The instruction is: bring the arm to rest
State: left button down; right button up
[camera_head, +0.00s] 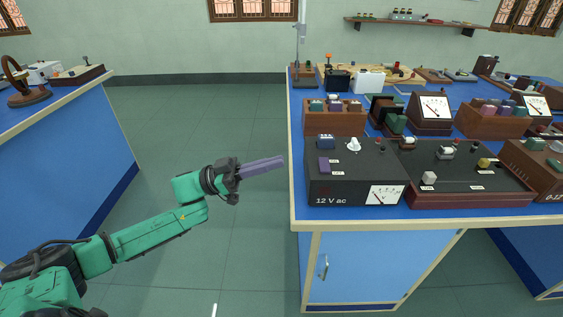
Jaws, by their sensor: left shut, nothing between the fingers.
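My left arm is green and reaches in from the lower left over the open floor. Its gripper (262,166) has purple fingers that are shut with nothing between them. The fingers point right, towards the bench, and in the picture their tips end just left of the bench's left edge. My right gripper is not in view.
A blue-topped bench (305,217) on the right holds a dark 12 V ac supply (335,190), meters and wooden boxes. Another blue bench (60,150) stands at the left. Green tiled floor (190,120) between them is clear. A shelf (415,22) hangs on the wall.

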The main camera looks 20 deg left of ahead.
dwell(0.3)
pick_arm(q)
jog(key=w+a+f+n+t+y, duration=0.2)
jog(key=a+f+n+y, duration=0.15)
jog(key=f, duration=0.45)
jog(key=w+a+f+n+t+y, duration=0.25)
jog(key=f+y, duration=0.25)
jog(key=f, duration=0.3)
jog(key=w+a+f+n+t+y, duration=0.2)
jog(key=a+f+n+t+y, duration=0.15)
jog(key=f, duration=0.55)
jog(key=s+a+f+n+g+y, duration=0.1)
jog(key=s+a+f+g+y, duration=0.15)
jog(key=f, duration=0.45)
jog(key=s+a+f+g+y, duration=0.1)
jog(key=s+f+y, duration=0.2)
jog(key=f, duration=0.4)
jog(key=s+d+f+g+y, duration=0.25)
jog(key=s+f+g, duration=0.45)
jog(key=s+f, duration=1.35)
jog(key=s+d+f+g, duration=0.2)
jog(key=s, duration=0.7)
jog(key=s+d+f+g, duration=0.3)
jog(key=s, duration=0.5)
notch_tip(320, 180, up, 13)
jog(key=p, duration=1.3)
jog(key=shift+a+r, duration=0.15)
jog(key=shift+r, duration=0.05)
